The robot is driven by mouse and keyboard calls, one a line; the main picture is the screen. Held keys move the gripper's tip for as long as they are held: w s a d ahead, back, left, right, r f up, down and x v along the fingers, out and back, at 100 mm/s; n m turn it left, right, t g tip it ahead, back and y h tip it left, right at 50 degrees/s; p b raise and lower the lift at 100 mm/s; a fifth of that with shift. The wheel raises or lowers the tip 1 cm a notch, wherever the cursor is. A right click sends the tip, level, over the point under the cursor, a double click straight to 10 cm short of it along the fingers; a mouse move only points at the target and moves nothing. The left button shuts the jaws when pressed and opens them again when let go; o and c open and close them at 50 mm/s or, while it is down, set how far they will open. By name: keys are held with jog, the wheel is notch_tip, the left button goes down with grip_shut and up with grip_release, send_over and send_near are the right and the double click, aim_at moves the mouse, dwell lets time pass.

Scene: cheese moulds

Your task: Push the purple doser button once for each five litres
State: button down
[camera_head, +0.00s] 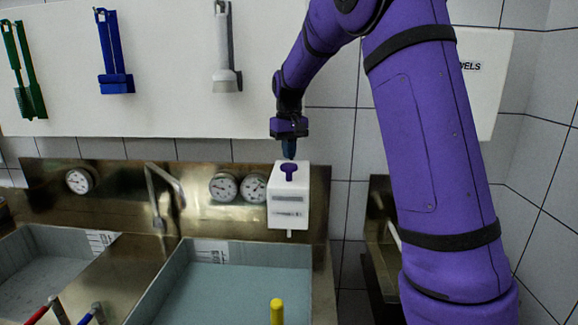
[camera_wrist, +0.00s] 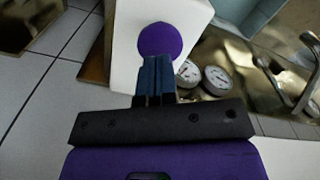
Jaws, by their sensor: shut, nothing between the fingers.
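The doser is a white box (camera_head: 285,211) mounted on the steel backsplash above the right edge of the filled basin. Its purple button (camera_head: 289,169) sits on top; the round purple button also shows in the wrist view (camera_wrist: 160,40) on the white doser box (camera_wrist: 128,76). My gripper (camera_head: 289,155) is shut and empty, pointing down just above the button. In the wrist view the blue fingertips (camera_wrist: 155,62) overlap the button's near edge. I cannot tell whether they touch it.
A basin of bluish water (camera_head: 235,285) with a level scale (camera_head: 210,253) lies below the doser. Two dials (camera_head: 238,187) and a tap (camera_head: 163,190) are left of it. A yellow handle (camera_head: 277,312) stands in front. Brushes hang on the wall board above.

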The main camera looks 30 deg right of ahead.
aim_at(289, 165)
jog(key=shift+f, duration=0.2)
jog(key=shift+f, duration=2.15)
jog(key=shift+r, duration=3.6)
jog(key=shift+f+n, duration=0.4)
jog(key=shift+n, duration=0.6)
jog(key=shift+f+n, duration=0.45)
jog(key=shift+n, duration=0.55)
jog(key=shift+f+n, duration=0.4)
jog(key=shift+n, duration=0.6)
jog(key=shift+f, duration=0.2)
